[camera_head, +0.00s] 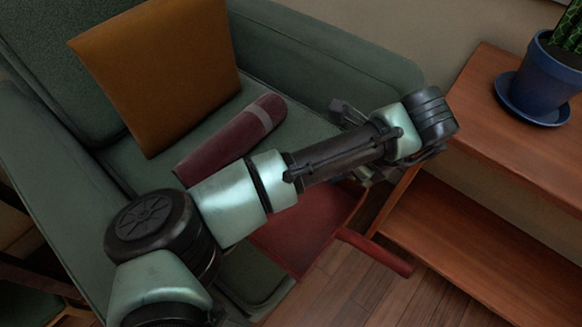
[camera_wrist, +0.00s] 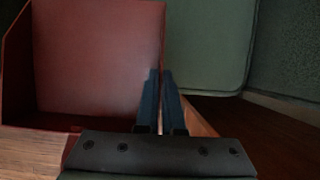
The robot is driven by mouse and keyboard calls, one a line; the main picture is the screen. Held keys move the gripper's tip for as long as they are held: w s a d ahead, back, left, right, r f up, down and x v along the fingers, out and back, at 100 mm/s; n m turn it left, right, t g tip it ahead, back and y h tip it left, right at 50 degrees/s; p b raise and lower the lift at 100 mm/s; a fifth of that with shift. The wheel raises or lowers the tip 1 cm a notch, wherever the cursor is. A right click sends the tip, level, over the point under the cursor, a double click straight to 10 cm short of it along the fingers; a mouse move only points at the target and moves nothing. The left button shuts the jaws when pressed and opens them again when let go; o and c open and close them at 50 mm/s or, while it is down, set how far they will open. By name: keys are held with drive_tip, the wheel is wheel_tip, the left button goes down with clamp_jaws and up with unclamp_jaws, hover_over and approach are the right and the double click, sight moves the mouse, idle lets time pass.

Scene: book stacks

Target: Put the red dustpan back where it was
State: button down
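The red dustpan (camera_head: 300,238) shows in the head view below my forearm, in front of the armchair seat, with its handle (camera_head: 375,252) pointing to the lower right. My arm hides part of its pan. In the wrist view the pan (camera_wrist: 98,60) fills the left side, its open hollow facing the camera. My gripper (camera_wrist: 162,75) has its two dark fingers close together at the pan's right edge, with that side wall between them. In the head view my gripper is mostly hidden behind my wrist. I cannot tell whether the dustpan touches anything below.
A green armchair (camera_head: 330,55) holds an orange cushion (camera_head: 160,75) and a dark red cylinder with a grey band (camera_head: 232,138). A wooden shelf unit (camera_head: 480,250) stands close on the right, with a blue plant pot (camera_head: 550,70) on top. Wooden floor (camera_head: 350,295) shows at the bottom.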

drive_tip(key=w+a+b, duration=0.1)
drive_tip(key=w+a, duration=0.1)
drive_tip(key=w+a+b, duration=0.1)
drive_tip(key=w+a, duration=0.1)
drive_tip(key=a, duration=0.1)
drive_tip(key=w+a+b, duration=0.2)
drive_tip(key=a, duration=0.1)
drive_tip(key=shift+f, duration=0.15)
wheel_tip(320, 180, down, 2)
drive_tip(key=shift+a+f+b, duration=0.1)
drive_tip(key=shift+b, duration=0.65)
wheel_tip(320, 180, down, 4)
drive_tip(key=b, duration=0.3)
drive_tip(key=shift+f, duration=0.15)
drive_tip(key=shift+w+a+f+b, duration=0.15)
drive_tip(key=shift+f+b, duration=0.05)
drive_tip(key=shift+b, duration=0.55)
drive_tip(key=shift+r, duration=0.1)
drive_tip(key=c, duration=1)
unclamp_jaws()
drive_tip(key=shift+c, duration=0.2)
